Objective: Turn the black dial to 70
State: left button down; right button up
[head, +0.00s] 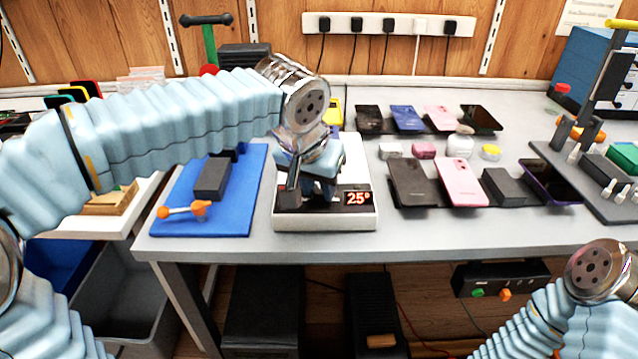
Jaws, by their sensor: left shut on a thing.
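A white device (360,217) with a red lit display (358,198) reading 25° stands at the front middle of the grey table. My left gripper (308,194) points down over the front of this device, just left of the display. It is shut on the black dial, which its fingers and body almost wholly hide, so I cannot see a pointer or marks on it. My right arm shows at the lower right, with its wrist low beyond the table's front edge. Its fingers are not visible.
A blue mat (233,221) with a dark block (212,178) and an orange-ended tool (185,210) lies left of the device. Several phones, including a pink one (461,182) and a dark one (408,182), lie to the right. A grey fixture board stands at the far right.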

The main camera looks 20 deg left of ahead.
pick_arm(q)
jog(key=shift+m+h, duration=0.3)
jog(key=shift+m, duration=0.3)
jog(key=c, duration=0.9)
grip_release()
jog(key=shift+o, duration=0.2)
jog(key=p+v, duration=0.1)
jog(key=v, duration=1.2)
jog(key=shift+r, duration=0.35)
jog(key=shift+s+a, duration=0.1)
jog(key=shift+a, duration=0.05)
